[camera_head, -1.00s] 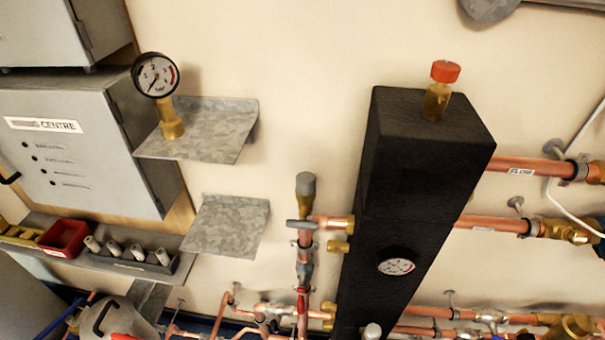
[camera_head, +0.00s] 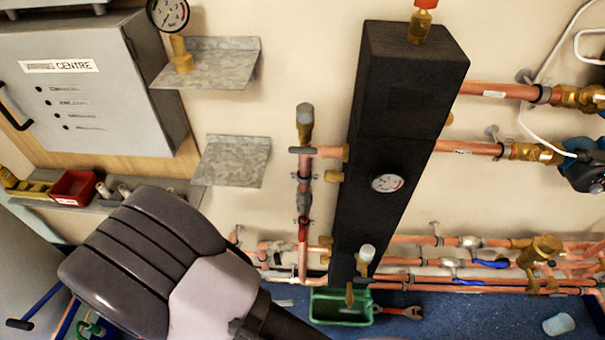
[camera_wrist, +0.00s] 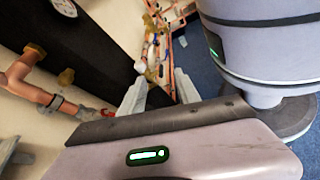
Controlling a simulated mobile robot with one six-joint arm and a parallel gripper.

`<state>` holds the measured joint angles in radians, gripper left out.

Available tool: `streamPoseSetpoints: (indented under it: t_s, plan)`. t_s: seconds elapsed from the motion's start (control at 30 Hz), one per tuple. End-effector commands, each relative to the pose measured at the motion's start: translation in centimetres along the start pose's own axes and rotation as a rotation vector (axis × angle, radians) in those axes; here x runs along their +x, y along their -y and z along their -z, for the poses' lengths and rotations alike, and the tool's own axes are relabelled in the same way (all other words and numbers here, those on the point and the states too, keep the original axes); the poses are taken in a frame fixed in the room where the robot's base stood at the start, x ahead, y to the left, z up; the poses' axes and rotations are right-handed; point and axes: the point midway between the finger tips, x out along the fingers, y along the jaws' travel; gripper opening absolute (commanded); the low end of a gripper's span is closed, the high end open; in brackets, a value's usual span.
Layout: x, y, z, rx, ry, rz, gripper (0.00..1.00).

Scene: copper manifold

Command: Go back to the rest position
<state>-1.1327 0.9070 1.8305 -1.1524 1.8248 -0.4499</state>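My gripper (camera_wrist: 160,78) shows in the wrist view as two pale fingers held apart, with nothing seen between them. Behind the fingers are the lower part of the black column (camera_wrist: 95,45) and copper pipework. In the head view, a dark ribbed part of my arm fills the lower left, in front of the wall and lower pipes. The fingers cannot be made out there.
The black column (camera_head: 408,95) carries a gauge (camera_head: 387,183) and a red-capped brass valve (camera_head: 423,25). Two grey shelves (camera_head: 233,163) jut from the wall; a pressure gauge (camera_head: 168,12) stands on the upper one. A green tray (camera_head: 341,308) sits on the blue floor.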

Motion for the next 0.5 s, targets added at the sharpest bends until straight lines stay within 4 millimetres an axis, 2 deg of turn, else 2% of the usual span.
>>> streamPoseSetpoints:
  t_s: [0.03, 0.1, 0.2, 0.3, 0.4, 0.5]
  plan:
    - [0.7, -1.7, -3.0, 0.101, -0.081, 0.154, 0.39]
    - [1.8, -3.0, -7.0, 0.271, -0.206, 0.377, 0.39]
    - [3.1, -3.9, -12.1, 0.56, -0.388, 0.662, 0.39]
    - [3.9, -4.3, -16.7, 0.899, -0.571, 0.898, 0.39]
    - [4.4, -4.7, -20.4, 1.25, -0.739, 1.064, 0.39]
    - [4.7, -5.1, -23.0, 1.54, -0.87, 1.15, 0.39]
